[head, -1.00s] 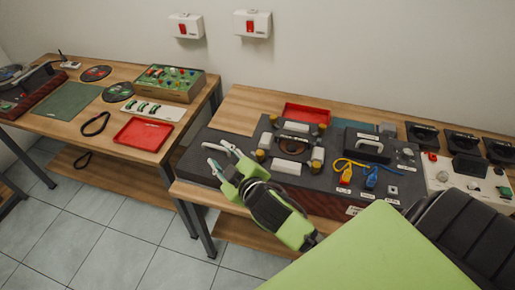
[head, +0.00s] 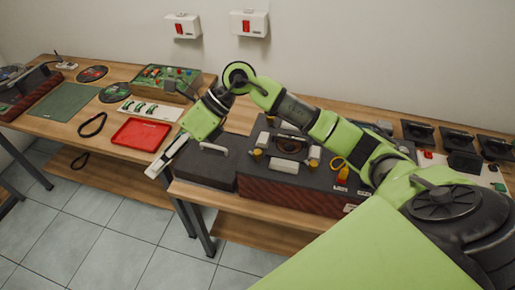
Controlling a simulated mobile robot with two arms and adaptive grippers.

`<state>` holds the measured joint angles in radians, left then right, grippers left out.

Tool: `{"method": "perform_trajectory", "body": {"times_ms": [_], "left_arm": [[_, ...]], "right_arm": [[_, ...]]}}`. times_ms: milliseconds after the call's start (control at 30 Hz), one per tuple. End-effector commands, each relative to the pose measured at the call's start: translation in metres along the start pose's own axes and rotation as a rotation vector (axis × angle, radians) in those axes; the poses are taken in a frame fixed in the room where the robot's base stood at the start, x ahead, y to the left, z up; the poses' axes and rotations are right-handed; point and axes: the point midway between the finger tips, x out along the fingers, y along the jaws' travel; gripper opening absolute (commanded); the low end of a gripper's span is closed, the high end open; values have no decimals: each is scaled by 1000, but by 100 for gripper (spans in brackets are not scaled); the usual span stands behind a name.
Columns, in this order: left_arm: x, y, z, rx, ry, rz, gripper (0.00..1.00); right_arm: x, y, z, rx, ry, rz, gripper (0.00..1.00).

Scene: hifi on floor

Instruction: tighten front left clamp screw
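A dark clamping fixture (head: 291,193) stands on the right-hand bench, with a dark ring (head: 289,144) in its middle. White blocks (head: 284,166) and yellowish knobs stand around the ring. The front left clamp screw, a small yellowish knob (head: 257,154), shows beside the front white block. My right gripper (head: 153,173) is well left of that knob, pointing down to the front left, over the gap between the benches. It shows side-on, so its finger opening cannot be judged. Nothing clear shows in it. My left gripper is not in view.
A dark slab with a pale bar (head: 207,165) lies left of the fixture. My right arm crosses above the fixture and hides its back right. A red tray (head: 141,134) and a green board (head: 165,82) are on the left bench. Black holders (head: 457,139) stand at far right.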

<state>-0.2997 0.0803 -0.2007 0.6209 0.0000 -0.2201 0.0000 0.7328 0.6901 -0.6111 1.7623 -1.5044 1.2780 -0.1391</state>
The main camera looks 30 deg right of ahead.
Motion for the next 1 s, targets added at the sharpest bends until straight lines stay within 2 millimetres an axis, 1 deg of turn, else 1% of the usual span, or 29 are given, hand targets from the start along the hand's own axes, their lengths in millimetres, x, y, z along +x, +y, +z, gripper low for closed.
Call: {"method": "perform_trajectory", "body": {"times_ms": [33, 67, 100, 167, 200, 267, 300, 400, 500, 567, 667, 767, 1000], "left_arm": [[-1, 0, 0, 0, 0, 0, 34], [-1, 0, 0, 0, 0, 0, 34], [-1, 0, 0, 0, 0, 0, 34], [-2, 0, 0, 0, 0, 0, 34], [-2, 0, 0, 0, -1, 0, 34], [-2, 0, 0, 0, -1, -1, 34], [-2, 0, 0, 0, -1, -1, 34], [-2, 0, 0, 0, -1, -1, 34], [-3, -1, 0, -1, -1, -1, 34], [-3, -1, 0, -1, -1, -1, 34], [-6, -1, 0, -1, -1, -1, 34], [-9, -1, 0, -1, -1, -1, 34], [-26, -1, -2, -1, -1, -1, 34]], "right_arm": [[-19, -22, -12, -28, 99, -84, 34], [-31, -35, -22, -37, 162, -133, 34], [-49, -52, -34, -44, 245, -197, 34], [-80, -74, -51, -42, 361, -289, 34], [-101, -86, -60, -34, 432, -346, 34], [-133, -99, -73, -13, 524, -420, 34], [-152, -106, -79, 2, 576, -461, 34], [-189, -114, -91, 41, 670, -537, 34], [-208, -117, -98, 66, 720, -574, 34], [-212, -118, -100, 73, 732, -582, 34], [-208, -122, -106, 76, 737, -582, 34], [-200, -127, -115, 76, 737, -580, 34], [-169, -150, -148, 76, 736, -576, 34]]}}
